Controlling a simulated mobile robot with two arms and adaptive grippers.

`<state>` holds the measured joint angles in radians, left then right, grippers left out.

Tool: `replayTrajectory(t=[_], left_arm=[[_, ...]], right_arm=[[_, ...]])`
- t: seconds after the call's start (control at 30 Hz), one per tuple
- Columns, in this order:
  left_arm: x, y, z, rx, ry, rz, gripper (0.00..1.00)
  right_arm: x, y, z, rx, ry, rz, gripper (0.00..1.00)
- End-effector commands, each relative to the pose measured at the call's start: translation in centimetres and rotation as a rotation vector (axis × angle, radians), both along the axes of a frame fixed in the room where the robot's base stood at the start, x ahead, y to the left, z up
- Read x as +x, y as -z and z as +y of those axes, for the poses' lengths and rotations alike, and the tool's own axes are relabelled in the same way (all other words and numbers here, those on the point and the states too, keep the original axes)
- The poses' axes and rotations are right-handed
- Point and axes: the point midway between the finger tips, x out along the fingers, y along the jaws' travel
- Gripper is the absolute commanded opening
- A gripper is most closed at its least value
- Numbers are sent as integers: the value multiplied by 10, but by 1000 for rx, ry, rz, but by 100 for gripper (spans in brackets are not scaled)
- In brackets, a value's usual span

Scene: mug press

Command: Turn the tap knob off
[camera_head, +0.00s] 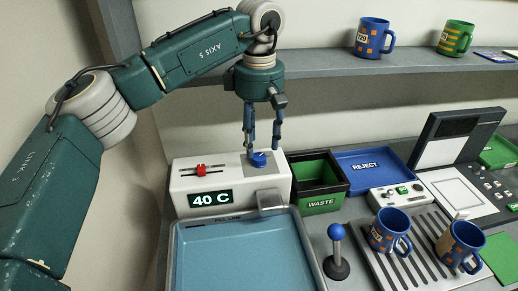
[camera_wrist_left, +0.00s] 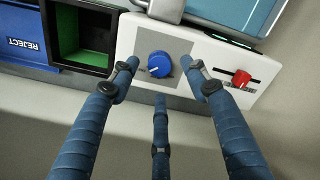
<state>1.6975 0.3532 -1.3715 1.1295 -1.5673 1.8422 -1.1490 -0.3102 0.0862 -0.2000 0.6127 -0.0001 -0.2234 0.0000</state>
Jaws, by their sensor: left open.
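The tap knob (camera_head: 258,159) is a blue round dial with a white pointer mark on top of the white tap box (camera_head: 190,200). It also shows in the left wrist view (camera_wrist_left: 159,64), on a grey square. My left gripper (camera_head: 251,140) points down over the knob, its blue fingers open. In the left wrist view the fingertips (camera_wrist_left: 162,75) are spread around the knob's place, apart from it as far as I can tell. The grey spout (camera_head: 271,201) stands at the box's front. My right gripper is not in view.
A red slider (camera_head: 200,170) and a "40 C" display sit left of the knob. The green-lined WASTE bin (camera_head: 320,185) stands close right of the box, with the blue REJECT tray (camera_head: 365,162) beyond. A shelf (camera_head: 330,62) with mugs runs above. The blue basin (camera_head: 240,250) lies in front.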

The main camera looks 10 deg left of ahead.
Motion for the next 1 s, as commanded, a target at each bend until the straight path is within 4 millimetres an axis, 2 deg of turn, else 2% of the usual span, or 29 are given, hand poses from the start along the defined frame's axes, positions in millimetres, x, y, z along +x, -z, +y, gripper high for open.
replayTrajectory(t=[0.1, 0.3, 0.63, 0.87, 1.0], left_arm=[[-1, 19, 0, -1, 2, 4, 46], [0, 39, 0, -1, 0, 1, 46], [0, 43, 0, -2, 0, 0, 46], [0, 42, -1, -2, 0, 1, 1], [0, 42, -1, -2, -1, 1, 1]], right_arm=[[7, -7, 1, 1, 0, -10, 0], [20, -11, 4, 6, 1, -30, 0], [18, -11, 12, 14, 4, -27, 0], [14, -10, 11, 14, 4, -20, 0], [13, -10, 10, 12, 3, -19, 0]])
